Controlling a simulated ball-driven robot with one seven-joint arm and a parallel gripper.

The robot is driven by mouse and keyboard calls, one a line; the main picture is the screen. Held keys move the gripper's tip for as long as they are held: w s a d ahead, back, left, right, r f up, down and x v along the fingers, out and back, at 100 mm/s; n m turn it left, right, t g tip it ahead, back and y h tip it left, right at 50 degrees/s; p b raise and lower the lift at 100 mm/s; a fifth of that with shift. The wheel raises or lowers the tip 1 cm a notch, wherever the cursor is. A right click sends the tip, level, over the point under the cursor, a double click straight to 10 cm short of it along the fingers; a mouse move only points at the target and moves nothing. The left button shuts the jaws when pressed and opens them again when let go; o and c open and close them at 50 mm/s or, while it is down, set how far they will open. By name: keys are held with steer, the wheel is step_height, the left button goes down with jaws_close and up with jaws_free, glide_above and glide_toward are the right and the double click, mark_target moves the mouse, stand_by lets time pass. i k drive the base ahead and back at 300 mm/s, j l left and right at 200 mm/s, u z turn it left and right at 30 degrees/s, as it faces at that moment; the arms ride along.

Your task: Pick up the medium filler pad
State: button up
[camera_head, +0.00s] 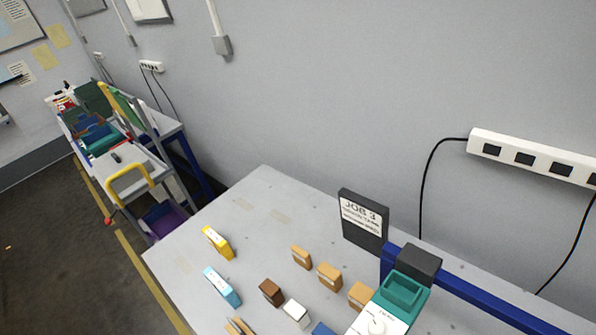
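Three tan-orange blocks stand in a slanting row on the grey table (190,262): one at the back left (301,257), one in the middle (330,276), and one at the front right (361,296). They look like pads of slightly different sizes, but any labels are too small to read. I cannot tell for sure which is the medium filler pad. Part of the front right block is close to the teal-and-white device (402,295). My gripper is not in view.
A yellow block (218,243), light blue block (222,287), brown block (271,292) and white block (296,313) stand nearby. A dark "JOB 3" sign (363,221) and blue rail (470,292) are behind and right. A loaded cart (140,175) stands left.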

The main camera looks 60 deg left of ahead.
mark_target(329, 277)
steer(key=u, duration=1.2)
steer(key=i+j, duration=0.7)
steer(key=j, duration=0.2)
steer(key=i+j+z, duration=0.1)
steer(key=i+j, duration=0.2)
steer(key=j, duration=0.15)
